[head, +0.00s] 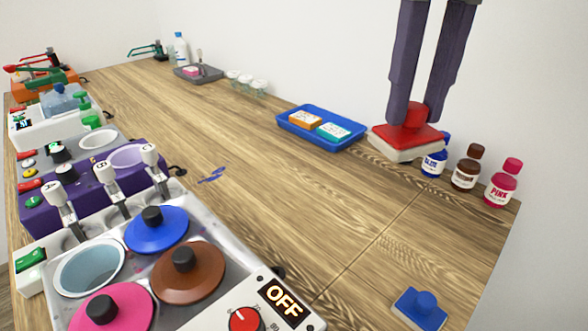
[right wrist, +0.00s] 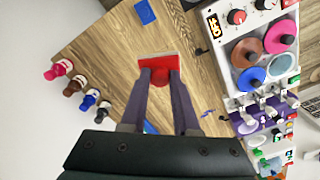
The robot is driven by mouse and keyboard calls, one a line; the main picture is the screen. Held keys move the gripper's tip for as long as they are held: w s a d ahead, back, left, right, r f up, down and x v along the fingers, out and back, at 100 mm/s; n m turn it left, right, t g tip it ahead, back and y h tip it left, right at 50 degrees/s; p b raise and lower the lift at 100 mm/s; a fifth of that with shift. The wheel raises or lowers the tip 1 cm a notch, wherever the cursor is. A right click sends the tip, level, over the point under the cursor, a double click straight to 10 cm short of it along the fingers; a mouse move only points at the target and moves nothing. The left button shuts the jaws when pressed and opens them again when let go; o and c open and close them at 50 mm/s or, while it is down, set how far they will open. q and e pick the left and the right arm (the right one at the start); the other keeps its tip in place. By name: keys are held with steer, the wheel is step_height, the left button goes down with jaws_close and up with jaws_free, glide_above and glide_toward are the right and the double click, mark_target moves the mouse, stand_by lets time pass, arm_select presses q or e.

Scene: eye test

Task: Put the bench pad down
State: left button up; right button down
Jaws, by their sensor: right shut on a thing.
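The bench pad, a red block with a knob on top and a pale underside (head: 405,145), is in the right half of the head view. My right gripper (head: 412,112) is shut on its knob from above. The pad also shows in the right wrist view (right wrist: 158,62), at the fingertips. It is roughly level, between the blue tray and the bottles in the head view. I cannot tell whether its underside touches the wooden bench (head: 330,200). It partly covers the blue bottle (head: 433,162). My left gripper is not in view.
A brown bottle (head: 467,168) and a pink bottle (head: 502,185) stand by the bench edge. A blue tray (head: 335,140) holds two small boxes. A blue smear (head: 212,175) marks the bench. Machines fill the left; the middle is clear.

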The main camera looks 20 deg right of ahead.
step_height(320, 180, down, 2)
steer(key=shift+f+b, duration=0.15)
steer(key=shift+b, duration=0.25)
arm_select(q)
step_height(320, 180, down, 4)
steer(key=b, duration=0.2)
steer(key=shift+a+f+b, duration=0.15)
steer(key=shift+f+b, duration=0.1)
steer(key=shift+b, duration=0.1)
arm_select(e)
step_height(320, 180, down, 19)
steer(key=shift+f, duration=0.2)
steer(key=shift+f, duration=0.15)
steer(key=c, duration=0.7)
jaws_free()
steer(key=shift+o, duration=0.2)
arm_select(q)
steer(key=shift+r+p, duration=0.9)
arm_select(e)
step_height(320, 180, up, 12)
steer(key=shift+r, duration=0.2)
